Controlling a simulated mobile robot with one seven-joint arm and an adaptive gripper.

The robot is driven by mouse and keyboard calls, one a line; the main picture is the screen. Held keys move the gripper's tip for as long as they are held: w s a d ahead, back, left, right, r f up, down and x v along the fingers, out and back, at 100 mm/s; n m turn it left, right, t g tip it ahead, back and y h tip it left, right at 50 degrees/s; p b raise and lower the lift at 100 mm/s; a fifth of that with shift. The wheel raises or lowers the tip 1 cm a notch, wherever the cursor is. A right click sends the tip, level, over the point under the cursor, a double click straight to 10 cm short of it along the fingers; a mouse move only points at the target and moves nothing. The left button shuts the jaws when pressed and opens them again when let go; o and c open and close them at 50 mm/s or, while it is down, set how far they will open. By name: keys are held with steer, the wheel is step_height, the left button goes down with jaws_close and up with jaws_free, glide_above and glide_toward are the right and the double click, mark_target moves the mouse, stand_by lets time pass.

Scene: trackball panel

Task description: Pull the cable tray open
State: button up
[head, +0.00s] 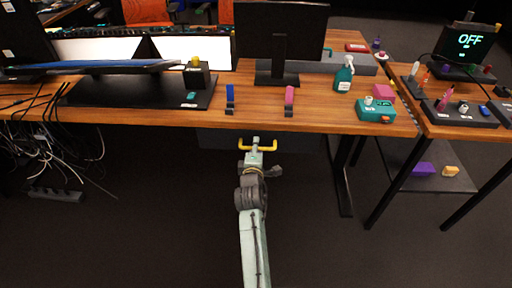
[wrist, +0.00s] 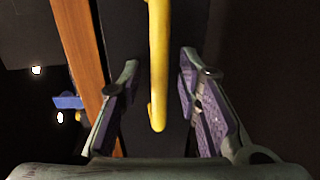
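The cable tray (head: 300,141) is a dark box under the front edge of the desk, hard to make out in the shade. Its yellow handle (head: 271,147) is a bar in front of it. The handle also shows in the wrist view (wrist: 158,60) as a yellow bar running between my fingers. My gripper (head: 256,141) is at the middle of the handle. In the wrist view my gripper (wrist: 160,65) is open, with one finger on each side of the bar and gaps on both sides. The tray's dark face (wrist: 125,30) lies beyond the fingertips.
The wooden desk (head: 160,122) runs just above the tray, its edge (wrist: 82,45) near my left finger in the wrist view. Loose cables (head: 60,150) hang at the left. A desk leg (head: 340,180) stands to the right. The floor in front is clear.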

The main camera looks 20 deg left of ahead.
steer(key=shift+c, duration=0.2)
jaws_close()
stand_by(0.7)
